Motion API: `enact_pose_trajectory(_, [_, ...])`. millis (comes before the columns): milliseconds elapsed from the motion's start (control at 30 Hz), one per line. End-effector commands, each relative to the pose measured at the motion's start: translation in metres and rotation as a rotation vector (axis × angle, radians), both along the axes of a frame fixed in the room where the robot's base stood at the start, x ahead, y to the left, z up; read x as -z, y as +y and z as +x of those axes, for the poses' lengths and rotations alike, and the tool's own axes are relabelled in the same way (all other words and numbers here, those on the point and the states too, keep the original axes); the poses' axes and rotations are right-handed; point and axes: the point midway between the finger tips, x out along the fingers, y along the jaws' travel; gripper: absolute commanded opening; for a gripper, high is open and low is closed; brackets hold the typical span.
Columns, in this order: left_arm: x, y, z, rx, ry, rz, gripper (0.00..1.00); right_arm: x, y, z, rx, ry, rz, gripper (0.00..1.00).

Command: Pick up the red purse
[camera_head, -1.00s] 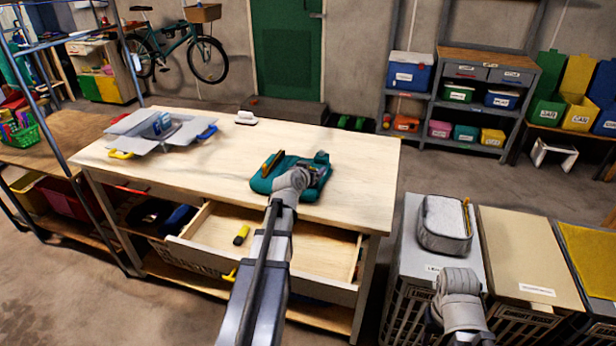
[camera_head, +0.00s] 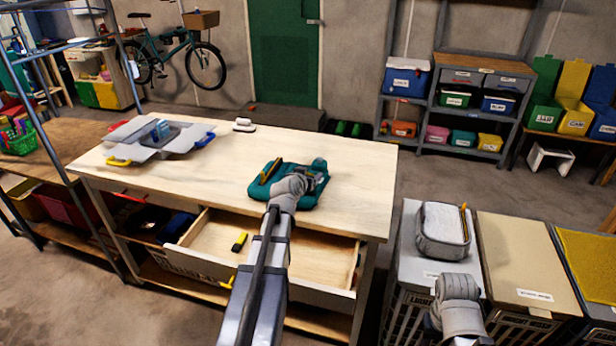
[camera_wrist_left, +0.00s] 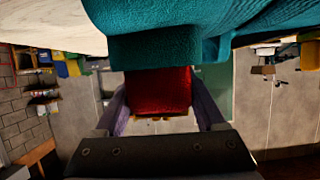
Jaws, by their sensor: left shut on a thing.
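The red purse (camera_wrist_left: 158,90) shows in the left wrist view as a red textured piece between the two fingers. My left gripper (camera_head: 310,174) is over the workbench in the head view and is shut on the purse. The wrist and fingers hide the purse in the head view. A teal cloth item (camera_head: 262,190) lies on the bench around and under the gripper. In the left wrist view the teal cloth (camera_wrist_left: 200,28) is right against the red piece. I cannot tell whether the purse is clear of the bench. My right gripper does not show.
The workbench (camera_head: 215,170) has an open drawer (camera_head: 215,240) at its front, holding a yellow-black item (camera_head: 239,242). A grey organizer (camera_head: 160,140) and a small brush (camera_head: 244,125) lie further back. A grey pouch (camera_head: 443,230) sits on a bin to the right.

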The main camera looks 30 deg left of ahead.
Motion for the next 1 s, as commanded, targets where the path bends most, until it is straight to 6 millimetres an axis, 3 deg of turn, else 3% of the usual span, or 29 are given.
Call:
enact_pose_trajectory(600, [-0.087,0.0,0.0,0.0,0.0,0.0,0.16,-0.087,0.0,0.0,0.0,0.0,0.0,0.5])
enact_pose_trajectory(1000, [-0.094,0.0,0.0,0.0,0.0,0.0,0.16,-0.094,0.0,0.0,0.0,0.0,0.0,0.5])
